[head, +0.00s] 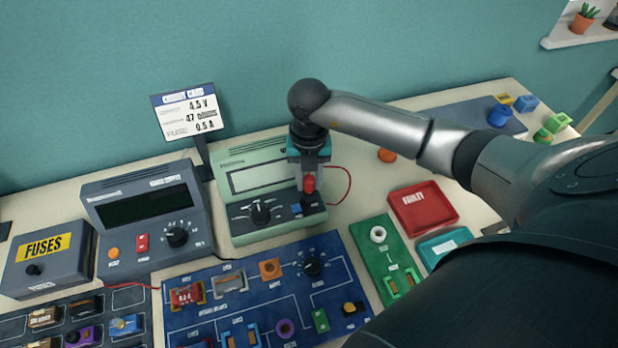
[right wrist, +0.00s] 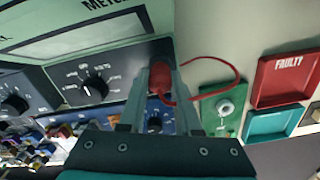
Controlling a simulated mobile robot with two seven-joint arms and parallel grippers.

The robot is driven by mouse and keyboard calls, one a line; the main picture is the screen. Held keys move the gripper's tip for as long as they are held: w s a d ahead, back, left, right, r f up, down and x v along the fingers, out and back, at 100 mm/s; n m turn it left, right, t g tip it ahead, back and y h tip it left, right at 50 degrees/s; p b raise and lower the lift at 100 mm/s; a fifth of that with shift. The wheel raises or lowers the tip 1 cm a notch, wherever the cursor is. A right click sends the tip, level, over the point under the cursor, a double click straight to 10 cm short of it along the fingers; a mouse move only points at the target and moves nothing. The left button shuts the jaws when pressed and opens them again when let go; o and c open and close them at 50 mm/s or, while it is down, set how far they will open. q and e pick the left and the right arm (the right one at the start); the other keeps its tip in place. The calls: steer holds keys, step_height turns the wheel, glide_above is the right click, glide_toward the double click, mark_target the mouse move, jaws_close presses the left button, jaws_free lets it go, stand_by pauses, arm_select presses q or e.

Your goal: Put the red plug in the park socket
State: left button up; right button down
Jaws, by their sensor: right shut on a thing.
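My right gripper (head: 309,186) points down over the front right part of the green meter (head: 240,229). It is shut on the red plug (head: 309,183), which looks upright. In the right wrist view the plug (right wrist: 157,80) sits between the fingertips (right wrist: 158,96), and a red lead loops from it to the right. The plug is in front of the meter's dark panel; I cannot tell whether its lower end touches or sits in anything. No label for a park socket is readable, and the panel under the plug is partly hidden. My left gripper is not in view.
A grey power supply (head: 150,216) and a fuses box (head: 45,262) stand left. A blue circuit board (head: 215,313) lies in front of the meter. A green board (head: 371,268) with a white ring, a red fault tray (head: 422,207) and a teal tray (head: 436,258) lie right.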

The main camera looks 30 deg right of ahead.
steer(key=shift+f+b, duration=0.4)
steer(key=shift+f, duration=0.2)
stand_by(0.3)
steer(key=shift+c, duration=0.2)
jaws_free()
stand_by(0.4)
steer(key=shift+r+p, duration=3.4)
steer(key=shift+r, duration=0.65)
